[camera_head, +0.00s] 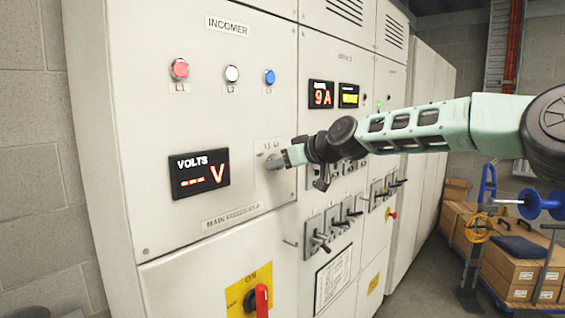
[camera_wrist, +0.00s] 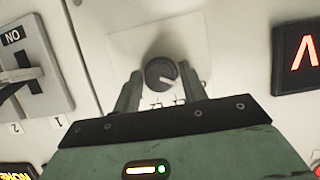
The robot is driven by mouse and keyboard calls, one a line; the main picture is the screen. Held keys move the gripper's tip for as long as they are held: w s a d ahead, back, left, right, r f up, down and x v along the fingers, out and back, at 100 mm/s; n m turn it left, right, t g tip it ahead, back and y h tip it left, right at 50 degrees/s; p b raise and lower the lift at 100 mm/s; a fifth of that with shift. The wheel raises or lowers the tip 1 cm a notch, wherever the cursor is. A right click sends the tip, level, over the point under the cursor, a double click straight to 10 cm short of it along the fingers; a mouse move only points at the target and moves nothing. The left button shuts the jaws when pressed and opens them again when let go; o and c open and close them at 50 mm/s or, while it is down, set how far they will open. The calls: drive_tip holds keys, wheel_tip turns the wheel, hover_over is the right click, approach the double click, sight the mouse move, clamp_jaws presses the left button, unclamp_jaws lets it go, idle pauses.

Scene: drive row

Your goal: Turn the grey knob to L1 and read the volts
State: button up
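The grey knob (camera_head: 274,161) is on a small pale plate on the INCOMER panel, right of the volts display (camera_head: 200,174), which reads "--- V". My gripper (camera_head: 288,156) is at the knob from the right. In the wrist view my gripper (camera_wrist: 162,84) is open, one finger on each side of the knob, with gaps showing. Part of the volts display (camera_wrist: 300,58) shows at right.
Red (camera_head: 180,69), white (camera_head: 232,73) and blue (camera_head: 269,76) lamps sit above. A red-handled switch (camera_head: 261,300) on yellow is below. Several toggle levers (camera_head: 320,242) project right of the knob. A trolley with cardboard boxes (camera_head: 520,270) stands at right.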

drive_tip(key=shift+r, duration=0.1)
drive_tip(key=c, duration=0.6)
drive_tip(key=shift+o, duration=0.2)
drive_tip(key=shift+w+d+m+g+y+b, duration=0.1)
drive_tip(key=shift+m+g+y+b, duration=0.55)
drive_tip(key=shift+m, duration=0.65)
drive_tip(key=shift+w+d+m+g+y+b, duration=0.1)
drive_tip(key=shift+m+g+y+b, duration=0.55)
drive_tip(key=shift+m, duration=0.65)
drive_tip(key=shift+r, duration=0.1)
drive_tip(key=o, duration=0.9)
drive_tip(key=shift+a, duration=0.1)
drive_tip(key=shift+o, duration=0.3)
